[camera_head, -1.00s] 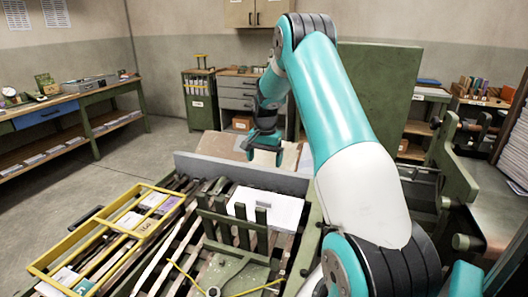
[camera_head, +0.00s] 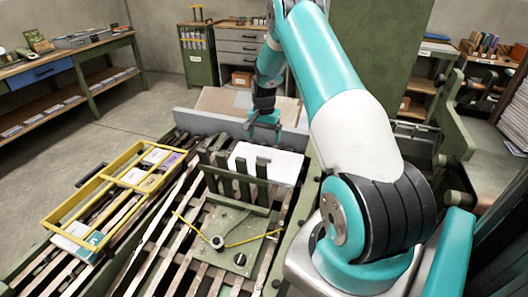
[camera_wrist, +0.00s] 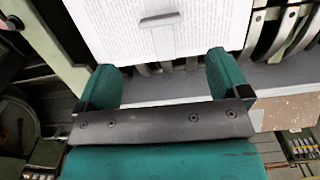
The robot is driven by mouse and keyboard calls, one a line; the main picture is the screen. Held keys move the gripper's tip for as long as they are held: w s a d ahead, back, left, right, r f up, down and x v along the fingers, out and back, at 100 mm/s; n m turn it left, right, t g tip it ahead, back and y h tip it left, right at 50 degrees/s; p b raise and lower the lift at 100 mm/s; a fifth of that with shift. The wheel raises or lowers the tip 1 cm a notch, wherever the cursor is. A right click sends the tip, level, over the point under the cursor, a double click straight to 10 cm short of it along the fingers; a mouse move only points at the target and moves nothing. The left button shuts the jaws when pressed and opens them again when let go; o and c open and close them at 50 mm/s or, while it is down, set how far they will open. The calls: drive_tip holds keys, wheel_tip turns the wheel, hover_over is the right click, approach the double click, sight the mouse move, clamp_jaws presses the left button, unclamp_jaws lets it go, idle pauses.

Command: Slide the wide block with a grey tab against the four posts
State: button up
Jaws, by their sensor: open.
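The wide white block (camera_head: 270,161) lies on the slatted bench, just behind the four green posts (camera_head: 243,178) in the head view. In the wrist view the block (camera_wrist: 200,30) fills the top middle, with printed lines on its face and a dark grey tab (camera_wrist: 160,19) near its near edge. My gripper (camera_head: 264,138) is over the block's far side, fingers pointing down. In the wrist view my gripper (camera_wrist: 165,68) is open and empty, its two fingers apart near the block's near edge. The posts are outside the wrist view, and any gap between block and posts is unclear.
A grey rail (camera_head: 206,123) runs behind the block, close to my gripper. A yellow-framed tray (camera_head: 127,180) with several blocks sits on the slats at left.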

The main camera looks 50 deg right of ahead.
sight(264, 154)
wheel_tip(264, 154, down, 9)
drive_tip(key=shift+f+p, duration=0.1)
drive_tip(key=shift+p, duration=0.55)
drive_tip(key=c, duration=1.4)
